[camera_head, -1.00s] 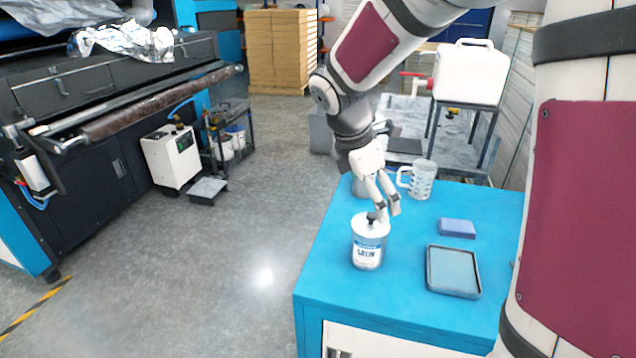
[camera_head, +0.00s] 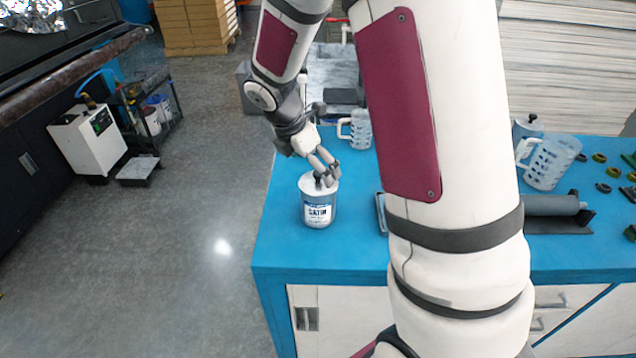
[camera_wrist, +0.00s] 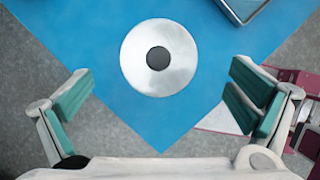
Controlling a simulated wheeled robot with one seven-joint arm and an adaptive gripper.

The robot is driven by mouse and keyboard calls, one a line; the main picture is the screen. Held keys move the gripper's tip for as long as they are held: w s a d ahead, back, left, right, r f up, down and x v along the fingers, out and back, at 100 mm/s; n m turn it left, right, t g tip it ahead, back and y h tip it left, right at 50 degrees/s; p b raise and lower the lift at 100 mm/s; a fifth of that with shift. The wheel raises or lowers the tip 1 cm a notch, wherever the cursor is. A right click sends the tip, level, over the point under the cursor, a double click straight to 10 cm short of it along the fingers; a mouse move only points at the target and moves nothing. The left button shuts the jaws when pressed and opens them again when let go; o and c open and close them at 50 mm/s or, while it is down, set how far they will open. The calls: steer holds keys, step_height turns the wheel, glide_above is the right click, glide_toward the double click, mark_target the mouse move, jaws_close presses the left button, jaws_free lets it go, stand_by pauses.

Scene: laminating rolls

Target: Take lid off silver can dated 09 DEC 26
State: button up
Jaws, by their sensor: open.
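A silver can (camera_head: 319,210) with a label reading "SATIN" stands upright on the blue table near its left front corner. Its date is too small to read. Its round silver lid (camera_wrist: 137,72) with a dark knob (camera_wrist: 158,58) is on the can, seen from above in the wrist view. My gripper (camera_head: 326,176) is just above the lid in the head view. In the wrist view its two green-padded fingers (camera_wrist: 160,104) are wide apart and empty, with the lid between and ahead of them. A second can (camera_head: 527,128) with a knobbed lid stands at the back right, partly hidden.
A dark roller (camera_head: 552,205) and several small rings (camera_head: 599,158) lie further right. My arm hides the table's middle.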

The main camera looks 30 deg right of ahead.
mark_target(317, 173)
steer(key=shift+x, duration=2.65)
steer(key=c, duration=0.9)
